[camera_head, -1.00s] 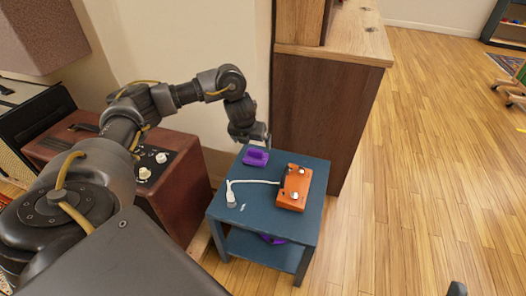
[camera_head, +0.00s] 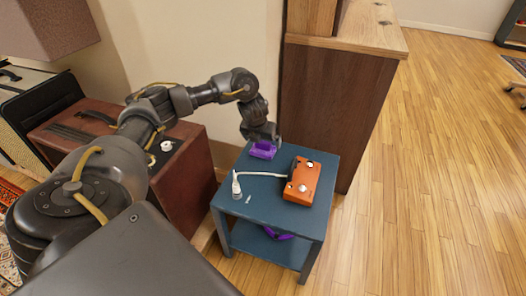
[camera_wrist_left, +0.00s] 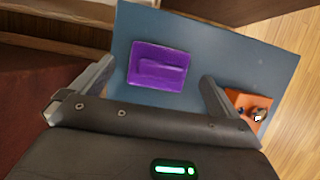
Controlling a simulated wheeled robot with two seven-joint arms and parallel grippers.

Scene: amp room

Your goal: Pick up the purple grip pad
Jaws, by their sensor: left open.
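The purple grip pad (camera_head: 262,150) lies on the back part of a small blue table (camera_head: 262,192). My left gripper (camera_head: 262,140) is over the pad in the head view and partly overlaps its back edge. In the left wrist view the pad (camera_wrist_left: 158,67) is a purple rectangle with a raised bar, lying between the two spread fingers (camera_wrist_left: 155,88). The fingers are open and hold nothing. I cannot tell the exact height of the fingers above the pad. My right gripper is not in view.
A purple item (camera_head: 277,234) is on the lower shelf. A wooden cabinet (camera_head: 335,110) stands behind; a red-brown amp (camera_head: 185,165) stands left.

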